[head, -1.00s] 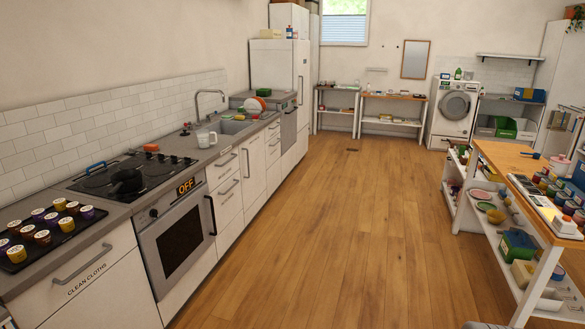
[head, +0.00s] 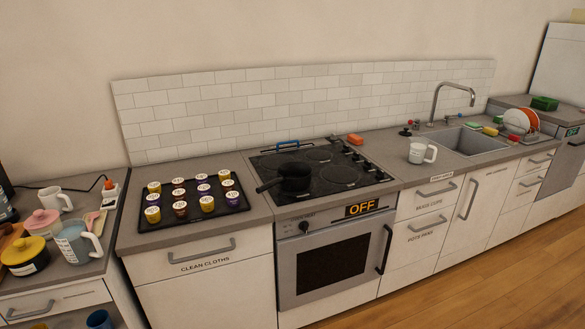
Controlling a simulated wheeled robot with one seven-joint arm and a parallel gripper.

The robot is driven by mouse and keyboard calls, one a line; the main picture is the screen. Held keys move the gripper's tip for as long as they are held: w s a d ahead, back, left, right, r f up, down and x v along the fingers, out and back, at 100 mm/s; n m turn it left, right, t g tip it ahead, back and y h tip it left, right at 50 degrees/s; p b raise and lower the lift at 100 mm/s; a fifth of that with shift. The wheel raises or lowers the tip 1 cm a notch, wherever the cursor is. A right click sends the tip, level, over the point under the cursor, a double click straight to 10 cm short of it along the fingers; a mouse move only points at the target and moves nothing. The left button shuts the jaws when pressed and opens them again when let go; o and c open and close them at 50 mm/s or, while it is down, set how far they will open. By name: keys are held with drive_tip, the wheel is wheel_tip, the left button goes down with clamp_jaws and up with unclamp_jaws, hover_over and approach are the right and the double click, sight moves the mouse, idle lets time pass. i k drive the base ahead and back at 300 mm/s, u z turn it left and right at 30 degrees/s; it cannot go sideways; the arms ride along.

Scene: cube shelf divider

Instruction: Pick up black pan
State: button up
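A small black pan (head: 295,177) sits on the black stovetop (head: 340,176), over its front left part. Its dark handle (head: 269,186) points to the left and a little toward the front edge. The stovetop is set in the grey counter above an oven (head: 331,261) with an "OFF" display. My gripper is not in the head view, so its state does not show.
A black tray of several capped jars (head: 195,201) lies left of the stove. A blue-handled item (head: 287,145) and an orange item (head: 355,139) lie behind it. A white mug (head: 421,153) stands to the right, near the sink (head: 470,142). Wooden floor (head: 480,270) in front is clear.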

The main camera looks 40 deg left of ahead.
sight(284, 182)
drive_tip(key=u, duration=0.4)
drive_tip(key=i, duration=1.3)
drive_tip(key=u, duration=1.45)
drive_tip(key=i, duration=0.95)
drive_tip(key=u, duration=1.3)
drive_tip(key=i, duration=0.25)
drive_tip(key=u, duration=0.15)
